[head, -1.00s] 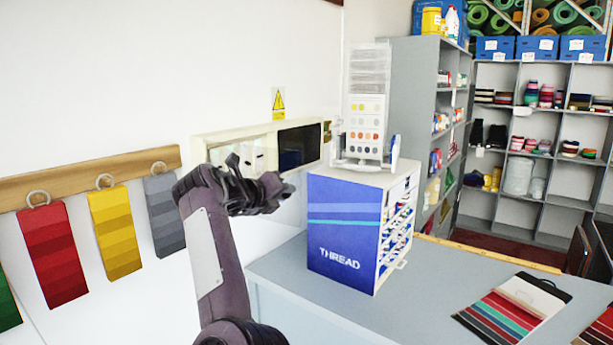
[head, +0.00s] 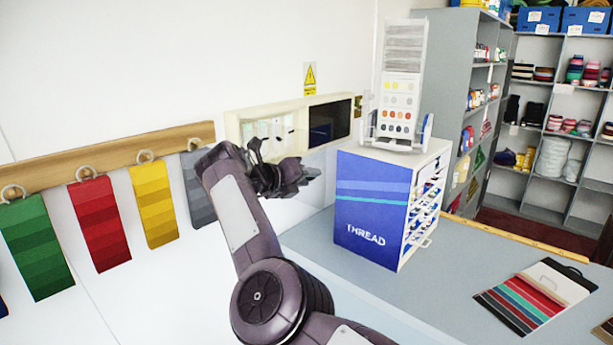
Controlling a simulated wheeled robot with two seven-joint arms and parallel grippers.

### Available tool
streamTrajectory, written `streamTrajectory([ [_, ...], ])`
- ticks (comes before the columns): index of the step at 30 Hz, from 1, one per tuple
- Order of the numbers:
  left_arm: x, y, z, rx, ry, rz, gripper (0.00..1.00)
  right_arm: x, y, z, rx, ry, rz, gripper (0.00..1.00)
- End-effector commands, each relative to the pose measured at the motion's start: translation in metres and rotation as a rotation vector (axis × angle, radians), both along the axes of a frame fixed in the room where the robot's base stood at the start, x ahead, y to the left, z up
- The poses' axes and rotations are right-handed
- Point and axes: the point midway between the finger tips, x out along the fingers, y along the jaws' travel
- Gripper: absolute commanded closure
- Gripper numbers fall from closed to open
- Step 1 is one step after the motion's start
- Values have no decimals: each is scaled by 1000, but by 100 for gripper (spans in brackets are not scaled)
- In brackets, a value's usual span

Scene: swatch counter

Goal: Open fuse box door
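The fuse box (head: 232,127) is a long, shallow cream box on the white wall, left of the thread cabinet. Its left part shows pale, upright shapes, and its right part is a dark panel (head: 330,121). I cannot tell how far its door stands open. My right gripper (head: 286,172) is in front of the box's lower left part and covers some of its lower edge. Its dark fingers overlap in this view, so their gap is unclear, and contact with the box cannot be made out. My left gripper is not in view.
A blue THREAD cabinet (head: 372,205) stands on the grey counter (head: 440,285), right of my gripper, with a colour-card stand (head: 402,95) on top. Colour swatches hang from a wooden rail (head: 110,158) at left. A swatch folder (head: 535,298) lies at right.

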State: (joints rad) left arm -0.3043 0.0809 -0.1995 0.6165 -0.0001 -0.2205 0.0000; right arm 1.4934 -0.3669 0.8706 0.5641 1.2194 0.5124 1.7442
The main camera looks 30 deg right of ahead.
Motion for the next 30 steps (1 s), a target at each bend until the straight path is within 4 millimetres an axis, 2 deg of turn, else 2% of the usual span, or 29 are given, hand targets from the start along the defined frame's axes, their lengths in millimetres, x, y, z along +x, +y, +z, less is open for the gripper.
streamTrajectory([
  [3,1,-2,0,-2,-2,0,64,0,0,2,-2,-4,0,54],
  [13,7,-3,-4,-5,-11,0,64,0,4,4,-4,-9,1,54],
  [23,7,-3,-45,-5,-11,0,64,-16,48,13,-8,-8,3,54],
  [30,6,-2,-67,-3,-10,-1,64,-21,60,16,0,-5,-4,54],
])
